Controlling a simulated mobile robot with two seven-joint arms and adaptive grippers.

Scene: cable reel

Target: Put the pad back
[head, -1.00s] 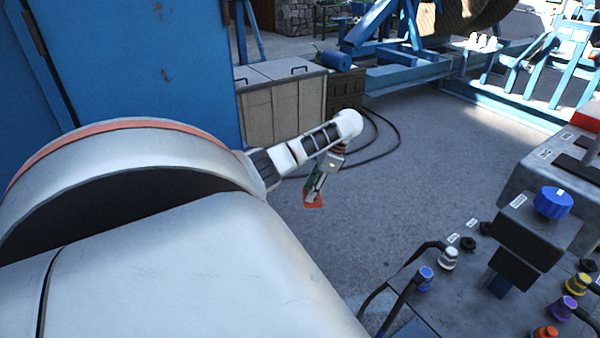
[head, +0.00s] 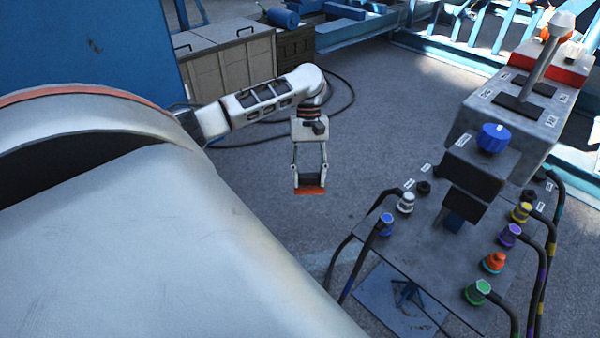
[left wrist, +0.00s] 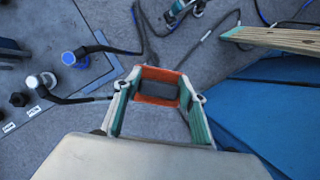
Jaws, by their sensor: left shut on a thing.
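My left gripper (head: 310,178) hangs fingers down over the open floor, left of the control desk. It is shut on a flat orange-red piece, which looks like the pad (head: 310,190), held across its fingertips. In the left wrist view the pad (left wrist: 158,98) shows as an orange rim around a dark grey middle, between the two fingertips (left wrist: 160,85). The control desk (head: 400,242) stands to the right, with coloured connectors and a raised console (head: 515,110) with a blue knob. The pad's place cannot be told from these frames.
Cables run from the connectors around the desk's edges. Grey cabinets (head: 225,65) and a blue panel (head: 100,50) stand at the back left. Blue framework lies behind. The left wrist view shows a plank (left wrist: 275,38) and blue surface (left wrist: 265,110).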

